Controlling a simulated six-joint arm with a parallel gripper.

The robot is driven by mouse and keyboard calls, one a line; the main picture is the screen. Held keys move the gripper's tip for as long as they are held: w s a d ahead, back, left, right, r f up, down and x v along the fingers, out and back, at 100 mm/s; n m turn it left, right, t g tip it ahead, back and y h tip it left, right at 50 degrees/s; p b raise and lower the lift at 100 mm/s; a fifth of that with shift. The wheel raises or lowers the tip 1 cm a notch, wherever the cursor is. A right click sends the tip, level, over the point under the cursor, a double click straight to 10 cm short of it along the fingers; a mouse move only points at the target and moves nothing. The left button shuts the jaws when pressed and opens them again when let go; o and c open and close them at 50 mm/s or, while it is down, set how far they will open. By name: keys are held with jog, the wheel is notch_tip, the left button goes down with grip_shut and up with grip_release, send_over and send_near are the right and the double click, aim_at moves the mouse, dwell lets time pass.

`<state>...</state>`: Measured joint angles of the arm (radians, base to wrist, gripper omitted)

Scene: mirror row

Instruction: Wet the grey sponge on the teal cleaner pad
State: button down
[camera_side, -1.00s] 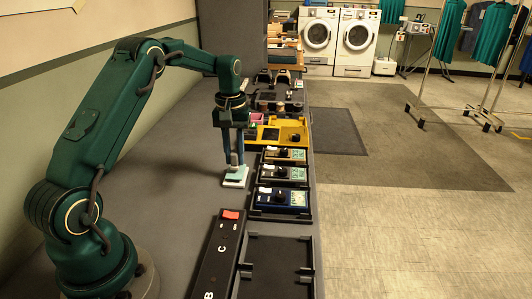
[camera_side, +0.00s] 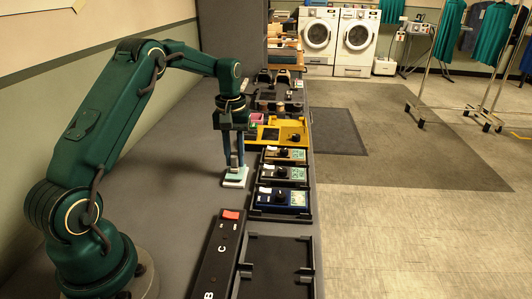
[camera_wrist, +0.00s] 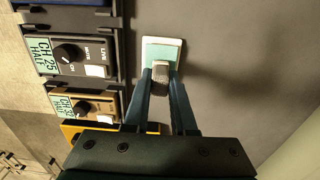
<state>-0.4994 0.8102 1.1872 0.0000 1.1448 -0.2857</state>
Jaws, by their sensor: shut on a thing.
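The grey sponge (camera_wrist: 160,76) is a small block held between the two fingertips of my gripper (camera_wrist: 160,80), which is shut on it. In the side view my gripper (camera_side: 234,158) points straight down over the teal cleaner pad (camera_side: 235,172). The pad is a teal square in a white tray; it also shows in the wrist view (camera_wrist: 162,45). The sponge's lower end is over the near part of the pad in the wrist view and looks on or just above it. I cannot tell whether they touch.
A yellow unit (camera_side: 279,133) is farther back. A black strip with a red switch (camera_side: 231,215) and an empty black tray (camera_side: 278,263) lie nearer. The grey bench left of the pad is clear.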

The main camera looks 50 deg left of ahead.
aim_at(235, 154)
jog(key=shift+f, duration=0.55)
dwell(0.4)
jog(key=shift+r, duration=0.1)
dwell(0.4)
jog(key=shift+r, duration=3.45)
jog(key=shift+w+d+r, duration=0.15)
jog(key=shift+d+r, duration=0.15)
jog(key=s+d+r+m, duration=0.3)
jog(key=s+d+m, duration=0.1)
jog(key=d, duration=0.2)
jog(key=s+d+r+m, duration=0.3)
jog(key=s+d+m, duration=0.2)
jog(key=d, duration=0.2)
jog(key=shift+s+d+r, duration=0.2)
jog(key=shift+s+r, duration=0.05)
